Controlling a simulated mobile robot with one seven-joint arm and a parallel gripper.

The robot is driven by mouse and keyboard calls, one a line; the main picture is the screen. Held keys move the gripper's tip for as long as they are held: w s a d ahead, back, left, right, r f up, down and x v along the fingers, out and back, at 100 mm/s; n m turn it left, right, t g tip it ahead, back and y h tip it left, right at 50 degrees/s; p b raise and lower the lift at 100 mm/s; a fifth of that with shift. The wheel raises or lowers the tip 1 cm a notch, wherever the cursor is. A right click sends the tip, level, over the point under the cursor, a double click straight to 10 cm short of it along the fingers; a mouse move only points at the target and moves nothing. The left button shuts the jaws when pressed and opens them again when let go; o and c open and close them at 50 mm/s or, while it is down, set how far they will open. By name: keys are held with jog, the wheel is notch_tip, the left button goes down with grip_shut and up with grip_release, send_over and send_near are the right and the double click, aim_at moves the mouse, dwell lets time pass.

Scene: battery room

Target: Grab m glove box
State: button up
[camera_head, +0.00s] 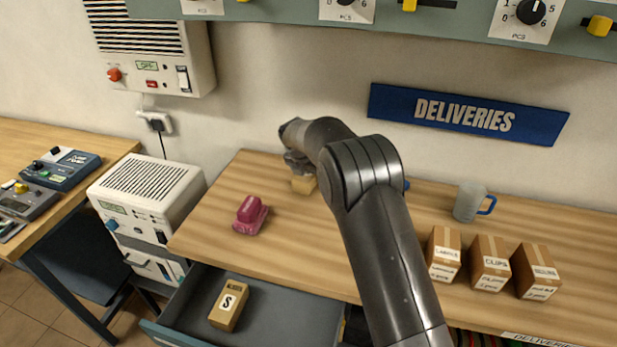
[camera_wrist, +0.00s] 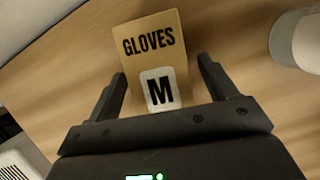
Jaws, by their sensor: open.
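The M glove box (camera_wrist: 152,55) is a tan carton marked "GLOVES" and "M" in the wrist view. In the head view a small part of a tan box (camera_head: 304,184) shows on the wooden table, mostly hidden by my arm. My gripper (camera_wrist: 160,80) is open, with one finger on each side of the near end of the box. I cannot tell whether the fingers touch it. In the head view my gripper (camera_head: 297,160) is just above the tan box. Another glove box (camera_head: 229,305), marked "S", lies in the open drawer (camera_head: 270,308).
A pink object (camera_head: 250,215) sits on the table left of my arm. A grey mug (camera_head: 469,203) with a blue handle and three labelled cartons (camera_head: 490,263) stand to the right. The wall is close behind the table. Bare tabletop lies around the pink object.

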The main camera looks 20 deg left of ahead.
jog(key=shift+c, duration=0.4)
jog(key=c, duration=1.1)
jog(key=shift+o, duration=0.2)
